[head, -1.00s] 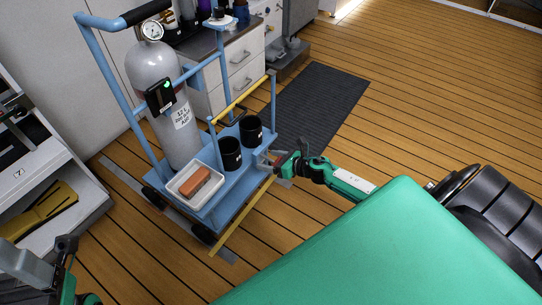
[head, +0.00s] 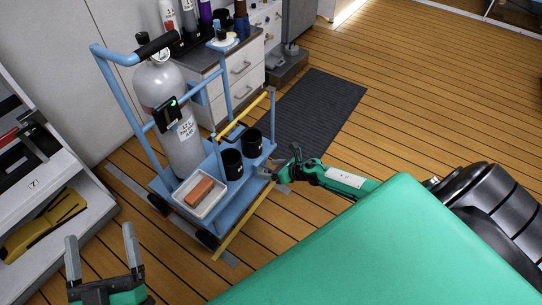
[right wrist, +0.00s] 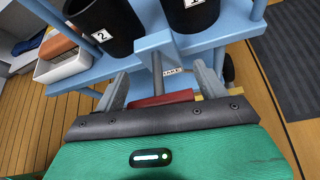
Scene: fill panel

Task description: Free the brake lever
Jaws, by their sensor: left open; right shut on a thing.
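The blue cart (head: 232,203) stands left of centre in the head view. In the right wrist view a grey rod (right wrist: 158,78) with a red grip (right wrist: 160,98) stands at the cart's edge, beside a partly hidden BRAKE label (right wrist: 173,71); this looks like the brake lever. My right gripper (head: 270,174) is at the cart's right side and is shut on the lever; its fingers (right wrist: 162,88) lie either side of the red grip. My left gripper (head: 103,240) is open and empty at the lower left, apart from the cart.
The cart carries a grey gas cylinder (head: 180,145), two black cups (head: 232,164) (head: 251,141) and a white tray (head: 184,201) with an orange-brown block (head: 199,190). A yellow bar (head: 240,222) lies along its near side. Left is a shelf (head: 75,205); behind is a drawer cabinet (head: 243,70).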

